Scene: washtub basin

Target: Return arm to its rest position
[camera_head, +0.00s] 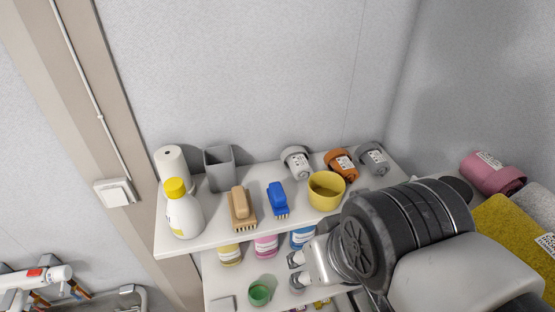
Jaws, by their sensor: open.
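My arm comes in from the lower right, with a large dark ribbed joint and a grey link. My gripper (297,270) shows as small light parts at the end of the arm, pointing left. Its two tips are apart, with nothing seen between them. It is in front of the lower shelf, below the top shelf's front edge in the picture. My arm hides the right part of the shelves.
The white top shelf (224,237) holds a yellow-capped bottle (183,212), a white roll (172,163), a grey cup (219,172), two brushes (240,205) (277,200), a yellow cup (325,190) and tipped jars (341,163). A green cup (259,293) stands below. Rolled towels (490,175) lie right.

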